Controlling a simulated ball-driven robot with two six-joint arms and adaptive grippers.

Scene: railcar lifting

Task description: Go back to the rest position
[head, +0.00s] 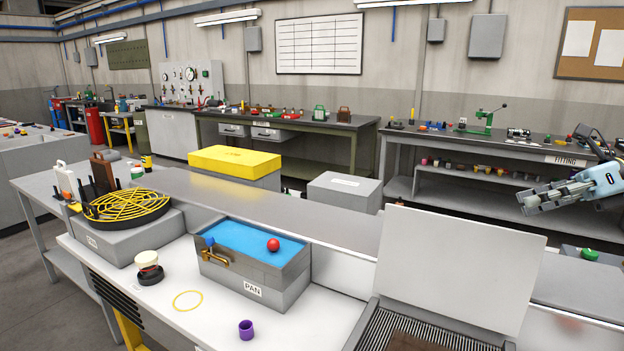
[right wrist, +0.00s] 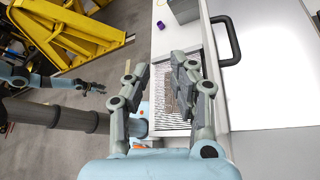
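My right gripper (head: 530,200) is raised at the right edge of the head view, above the bench and apart from everything there. In the right wrist view its two fingers (right wrist: 160,68) are spread with nothing between them, so it is open and empty. Below it lies a ribbed grate with a brown piece (right wrist: 172,92). My left gripper (right wrist: 97,88) shows small at the left of the right wrist view, out over the floor beside the bench; its fingers are too small to judge. It is not in the head view.
The white bench holds a grey PAN box (head: 262,292) with blue top and red ball (head: 273,244), a purple cup (head: 246,330), a yellow ring (head: 187,300) and a yellow grille (head: 127,208). A raised pale lid (head: 460,265) stands behind the grate (head: 375,332). A yellow frame (right wrist: 70,30) stands beside the bench.

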